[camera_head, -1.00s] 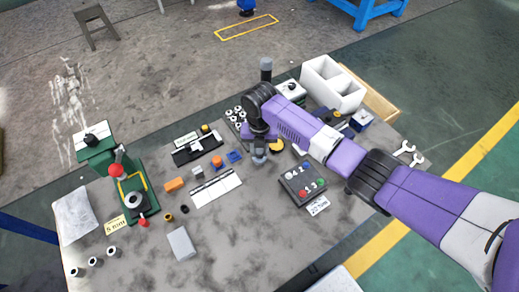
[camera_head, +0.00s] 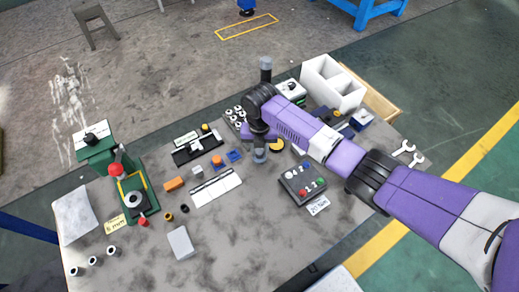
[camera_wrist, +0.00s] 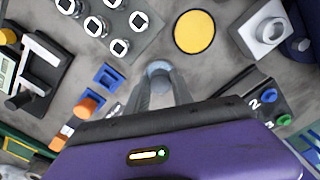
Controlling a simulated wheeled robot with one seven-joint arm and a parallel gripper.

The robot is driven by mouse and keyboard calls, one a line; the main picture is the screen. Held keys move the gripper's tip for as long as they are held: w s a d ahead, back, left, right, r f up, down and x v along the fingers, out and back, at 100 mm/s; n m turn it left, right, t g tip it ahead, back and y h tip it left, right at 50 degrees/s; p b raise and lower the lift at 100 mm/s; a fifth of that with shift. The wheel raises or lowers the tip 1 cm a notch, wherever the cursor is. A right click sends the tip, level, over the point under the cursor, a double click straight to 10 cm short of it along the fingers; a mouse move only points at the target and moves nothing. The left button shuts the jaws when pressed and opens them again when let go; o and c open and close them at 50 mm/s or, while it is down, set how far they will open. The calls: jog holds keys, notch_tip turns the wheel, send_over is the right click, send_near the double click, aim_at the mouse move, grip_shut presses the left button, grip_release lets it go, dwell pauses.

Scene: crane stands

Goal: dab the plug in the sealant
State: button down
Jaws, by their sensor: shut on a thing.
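My gripper (camera_wrist: 160,88) is shut on a small pale grey round piece, seemingly the plug (camera_wrist: 158,67), which shows between the fingertips in the wrist view. In the head view my gripper (camera_head: 259,153) is low over the middle of the table, and the held piece is hard to make out. A round yellow disc with a dark rim, seemingly the sealant (camera_wrist: 194,32), lies ahead and slightly right of the plug in the wrist view. It also shows just right of my gripper in the head view (camera_head: 278,145), partly covered by my arm. The plug is apart from it.
A tray with several nuts (camera_wrist: 115,25) lies left of the yellow disc; a grey block with a round boss (camera_wrist: 266,29) lies right. A button box (camera_head: 302,183) stands near my gripper. A white divided bin (camera_head: 333,88) stands behind my arm.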

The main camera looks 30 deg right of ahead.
aim_at(260, 151)
jog(key=shift+f, duration=0.1)
dwell(0.3)
notch_tip(260, 151, up, 7)
jog(key=p, duration=0.6)
jog(key=shift+p, duration=0.3)
dwell(0.7)
